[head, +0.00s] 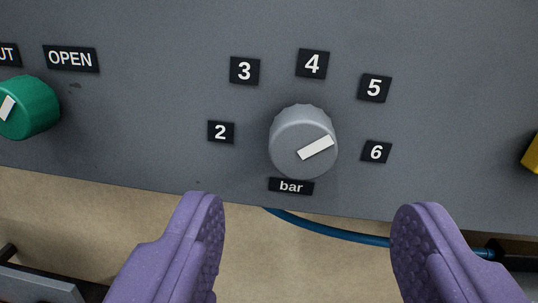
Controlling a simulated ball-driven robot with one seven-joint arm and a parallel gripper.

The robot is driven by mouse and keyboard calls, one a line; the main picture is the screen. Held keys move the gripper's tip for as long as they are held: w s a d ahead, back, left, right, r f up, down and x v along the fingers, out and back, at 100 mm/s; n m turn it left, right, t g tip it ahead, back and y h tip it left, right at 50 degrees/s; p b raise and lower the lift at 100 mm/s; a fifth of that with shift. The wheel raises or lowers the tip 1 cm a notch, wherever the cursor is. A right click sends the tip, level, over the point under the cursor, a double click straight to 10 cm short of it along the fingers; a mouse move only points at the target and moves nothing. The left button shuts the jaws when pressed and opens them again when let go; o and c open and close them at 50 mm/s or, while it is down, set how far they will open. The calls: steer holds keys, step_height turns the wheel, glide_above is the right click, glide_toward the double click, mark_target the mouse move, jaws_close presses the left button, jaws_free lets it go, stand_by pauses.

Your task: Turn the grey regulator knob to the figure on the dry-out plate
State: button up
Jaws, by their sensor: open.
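The grey regulator knob (303,142) sits on a dark grey panel, above a "bar" label (291,187). Figure plates 2 (220,132), 3 (245,71), 4 (313,64), 5 (374,88) and 6 (376,152) surround it. Its white pointer bar (316,148) slants up to the right, with its outer end towards the gap between 5 and 6. My gripper (307,235) is open and empty, its two purple fingers low in the view, on either side below the knob and apart from it. The dry-out plate is not recognisable in this view.
A green knob (28,107) with a white mark is at the left, by an "OPEN" label (70,59) and a cut-off label. A yellow part (531,153) shows at the right edge. A blue hose (335,232) runs below the panel, behind my fingers.

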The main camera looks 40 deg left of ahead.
mark_target(302, 157)
steer(key=b+x, duration=0.1)
steer(key=x, duration=0.5)
steer(key=shift+w+a+b, duration=0.2)
steer(key=shift+w+b, duration=0.05)
steer(key=shift+b, duration=0.15)
steer(key=c, duration=1)
steer(key=shift+c, duration=0.2)
